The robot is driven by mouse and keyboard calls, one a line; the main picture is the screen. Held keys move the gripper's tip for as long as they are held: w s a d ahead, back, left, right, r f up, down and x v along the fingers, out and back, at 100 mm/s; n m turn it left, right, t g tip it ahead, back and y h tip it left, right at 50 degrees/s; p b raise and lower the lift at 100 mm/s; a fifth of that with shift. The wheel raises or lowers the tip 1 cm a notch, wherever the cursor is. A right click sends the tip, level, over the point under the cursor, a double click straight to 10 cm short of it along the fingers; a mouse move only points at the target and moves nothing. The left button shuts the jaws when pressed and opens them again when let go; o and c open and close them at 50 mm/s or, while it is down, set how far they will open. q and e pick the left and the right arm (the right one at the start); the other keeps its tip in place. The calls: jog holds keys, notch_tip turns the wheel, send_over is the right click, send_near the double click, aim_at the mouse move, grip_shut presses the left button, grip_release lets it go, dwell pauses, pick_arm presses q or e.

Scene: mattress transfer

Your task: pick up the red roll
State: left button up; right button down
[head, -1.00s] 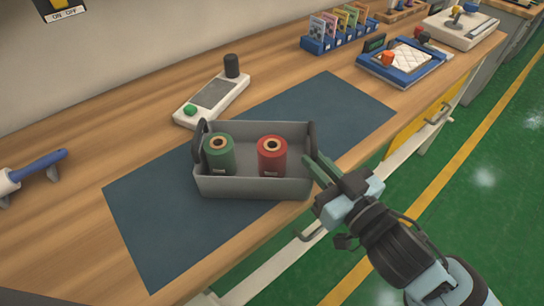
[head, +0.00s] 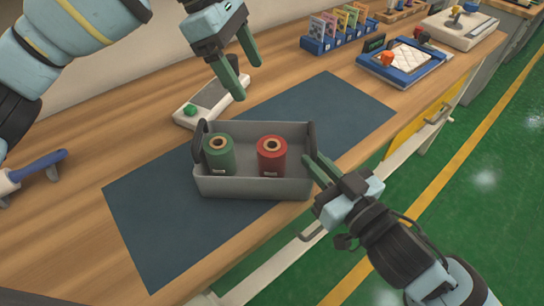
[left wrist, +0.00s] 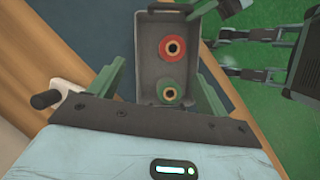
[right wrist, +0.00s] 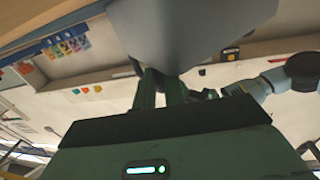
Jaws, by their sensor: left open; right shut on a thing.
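The red roll (head: 272,157) stands upright in the right part of a grey tray (head: 255,188), beside the green roll (head: 219,155). In the left wrist view the red roll (left wrist: 172,48) is in the far half of the tray and the green roll (left wrist: 170,91) is nearer. My left gripper (head: 248,80) is open and empty, above and behind the tray. My right gripper (head: 317,167) is shut on the tray's right end, by the handle. In the right wrist view the tray's grey underside or wall (right wrist: 190,35) fills the top middle.
The tray stands on a dark blue mat (head: 150,230) on the wooden bench. A white device with a green button (head: 213,98) lies behind the tray. A blue-handled tool (head: 35,170) is at the left. A card rack (head: 335,32) and blue fixture (head: 403,62) stand back right.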

aim_at(272, 146)
pick_arm(q)
jog(key=s+d+f+m+y, duration=0.1)
jog(key=f, duration=0.1)
jog(key=s+d+f+m+y, duration=0.1)
jog(key=d+f+m, duration=0.1)
jog(key=s+d+f+m+y, duration=0.1)
jog(key=shift+s+d+f+y, duration=0.1)
jog(key=shift+d+f+y, duration=0.1)
jog(key=shift+f+y, duration=0.2)
jog(key=shift+s+d+f+m+y, duration=0.3)
jog(key=shift+f+m+y, duration=0.1)
jog(key=shift+f+m, duration=0.15)
jog(key=shift+f, duration=3.35)
jog(key=shift+w+d+f, duration=0.1)
jog(key=shift+f, duration=2.5)
jog(key=c, duration=1.1)
jog(key=shift+c, duration=0.7)
jog(key=shift+r, duration=0.1)
notch_tip(272, 146, up, 10)
jog(key=shift+f, duration=0.1)
